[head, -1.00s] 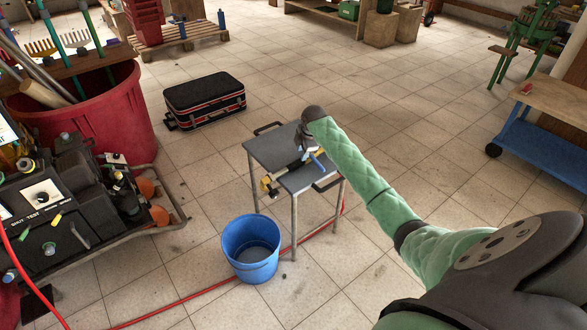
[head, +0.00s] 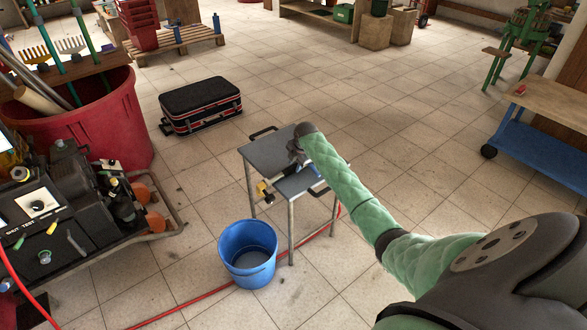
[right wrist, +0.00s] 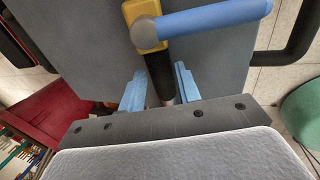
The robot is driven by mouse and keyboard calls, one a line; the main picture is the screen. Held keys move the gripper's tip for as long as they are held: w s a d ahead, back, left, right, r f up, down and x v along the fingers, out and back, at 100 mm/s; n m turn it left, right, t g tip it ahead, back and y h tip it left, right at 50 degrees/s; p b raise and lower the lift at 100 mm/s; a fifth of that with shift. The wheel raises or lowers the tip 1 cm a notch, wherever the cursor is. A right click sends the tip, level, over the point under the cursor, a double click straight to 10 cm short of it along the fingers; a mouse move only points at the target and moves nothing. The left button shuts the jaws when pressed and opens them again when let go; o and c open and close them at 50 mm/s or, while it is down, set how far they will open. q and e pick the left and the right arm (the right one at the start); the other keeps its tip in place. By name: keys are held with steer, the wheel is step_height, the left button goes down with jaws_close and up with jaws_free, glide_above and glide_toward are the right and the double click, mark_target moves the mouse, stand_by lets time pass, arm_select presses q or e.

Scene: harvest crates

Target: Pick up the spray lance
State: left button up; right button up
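The spray lance (right wrist: 149,30) has a yellow body, a blue tube pointing right and a black grip. It lies over the grey top of a small metal table (head: 268,152). In the right wrist view my right gripper (right wrist: 159,86) has its two blue fingers apart, one on each side of the black grip, with a gap visible. In the head view the right gripper (head: 298,157) is low over the table, and its wrist hides most of the lance. My left gripper is out of view.
A blue bucket (head: 247,254) stands on the floor before the table, beside a red hose (head: 185,308). A black case (head: 201,105) lies behind. A red bin (head: 110,130) and a dark machine (head: 40,215) stand left.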

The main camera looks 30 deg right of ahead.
steer(key=shift+x, duration=0.95)
steer(key=c, duration=0.6)
jaws_close()
steer(key=shift+r, duration=0.15)
